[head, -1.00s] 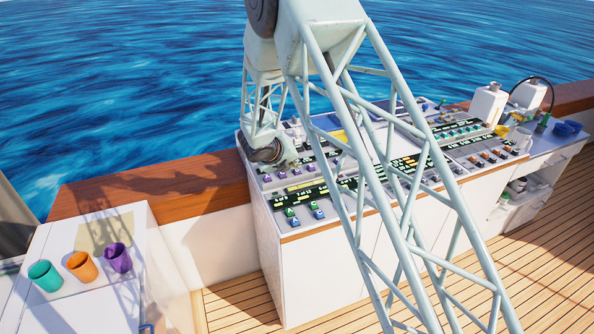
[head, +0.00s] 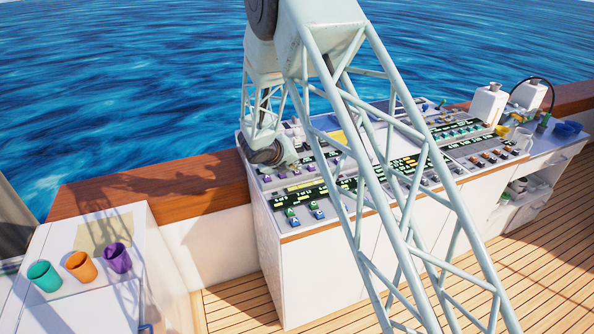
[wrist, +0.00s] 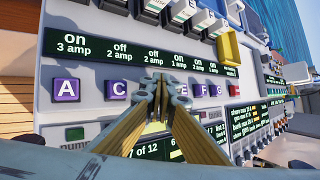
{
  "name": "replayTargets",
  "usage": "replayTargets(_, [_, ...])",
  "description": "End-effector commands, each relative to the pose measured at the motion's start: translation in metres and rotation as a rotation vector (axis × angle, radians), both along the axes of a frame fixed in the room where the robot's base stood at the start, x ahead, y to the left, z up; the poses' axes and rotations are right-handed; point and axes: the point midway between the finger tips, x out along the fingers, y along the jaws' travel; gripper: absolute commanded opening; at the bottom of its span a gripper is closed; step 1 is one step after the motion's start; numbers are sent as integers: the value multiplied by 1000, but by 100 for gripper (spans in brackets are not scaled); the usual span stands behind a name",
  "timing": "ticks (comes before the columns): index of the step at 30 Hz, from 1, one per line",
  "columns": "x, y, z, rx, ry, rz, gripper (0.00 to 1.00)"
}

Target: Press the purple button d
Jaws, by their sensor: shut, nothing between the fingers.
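A row of purple buttons with white letters runs across the panel in the wrist view. The A button (wrist: 66,89) and the C button (wrist: 115,90) are left of my gripper (wrist: 157,82); the E button (wrist: 186,90), F button (wrist: 201,90) and G button (wrist: 215,90) are right of it. My gripper is shut and empty, its fingertips in front of the gap between C and E. A button there, where D would be, is hidden behind the fingers. I cannot tell whether the tips touch the panel. In the head view the purple row is small, beside my gripper.
Dark display strips (wrist: 120,54) lie above and below the purple row. A yellow part (wrist: 228,47) stands out from the panel at upper right. In the head view, green, orange and purple cups (head: 81,267) stand on the left counter, and white bottles (head: 488,103) at far right.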

Motion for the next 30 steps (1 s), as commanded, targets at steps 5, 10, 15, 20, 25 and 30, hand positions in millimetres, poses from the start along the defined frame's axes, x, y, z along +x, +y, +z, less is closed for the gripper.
replayTargets(5, [0,0,0,0,1,-1,0])
replayTargets(10, [0,0,2,0,1,-1,0])
replayTargets(15, [0,0,7,0,1,-1,0])
replayTargets(20, [0,0,13,-1,1,0,0])
replayTargets(25, [0,0,19,0,0,0,0])
replayTargets(30, [0,0,24,0,0,0,0])
